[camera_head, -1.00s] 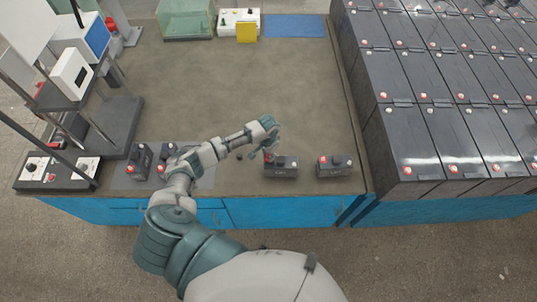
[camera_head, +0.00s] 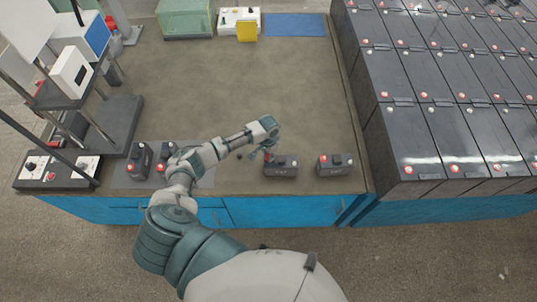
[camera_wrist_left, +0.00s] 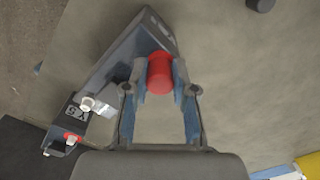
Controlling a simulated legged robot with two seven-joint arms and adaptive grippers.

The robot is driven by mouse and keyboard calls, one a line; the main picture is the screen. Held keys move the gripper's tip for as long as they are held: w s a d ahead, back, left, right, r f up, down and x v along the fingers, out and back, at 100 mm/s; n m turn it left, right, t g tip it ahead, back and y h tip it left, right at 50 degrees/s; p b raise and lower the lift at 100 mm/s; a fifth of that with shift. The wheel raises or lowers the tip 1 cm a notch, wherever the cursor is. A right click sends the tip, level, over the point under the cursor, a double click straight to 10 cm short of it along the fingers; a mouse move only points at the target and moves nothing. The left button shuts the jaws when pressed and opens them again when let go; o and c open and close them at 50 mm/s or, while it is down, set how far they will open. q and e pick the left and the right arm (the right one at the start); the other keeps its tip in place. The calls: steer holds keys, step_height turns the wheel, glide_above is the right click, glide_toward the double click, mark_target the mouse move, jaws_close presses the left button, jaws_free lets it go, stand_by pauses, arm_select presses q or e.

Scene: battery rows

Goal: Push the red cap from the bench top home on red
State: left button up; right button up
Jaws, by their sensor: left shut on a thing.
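My left gripper (camera_head: 266,152) is shut on the red cap (camera_wrist_left: 160,73), which sits between its two fingertips in the left wrist view. In the head view it is low over the left end of a small dark battery (camera_head: 281,170) near the bench's front edge. The battery also shows in the left wrist view (camera_wrist_left: 118,66), behind the fingers and running down to the left. A light post (camera_wrist_left: 88,103) and a red ring (camera_wrist_left: 72,138) show at its lower end. I cannot tell whether the cap touches a terminal. My right gripper is not in view.
Another small battery (camera_head: 333,167) with red and dark terminals stands to the right. Two more (camera_head: 139,160) stand at the left, partly behind my arm. Rows of large batteries (camera_head: 425,130) fill the right. The bench's middle (camera_head: 235,85) is clear.

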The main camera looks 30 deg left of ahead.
arm_select(q)
steer(key=o, duration=1.3)
steer(key=shift+r, duration=0.1)
steer(key=shift+r+p, duration=0.7)
steer(key=shift+p, duration=0.2)
step_height(320, 180, up, 3)
steer(key=p, duration=0.3)
steer(key=shift+r+p, duration=0.2)
steer(key=shift+p, duration=0.2)
steer(key=shift+r, duration=1)
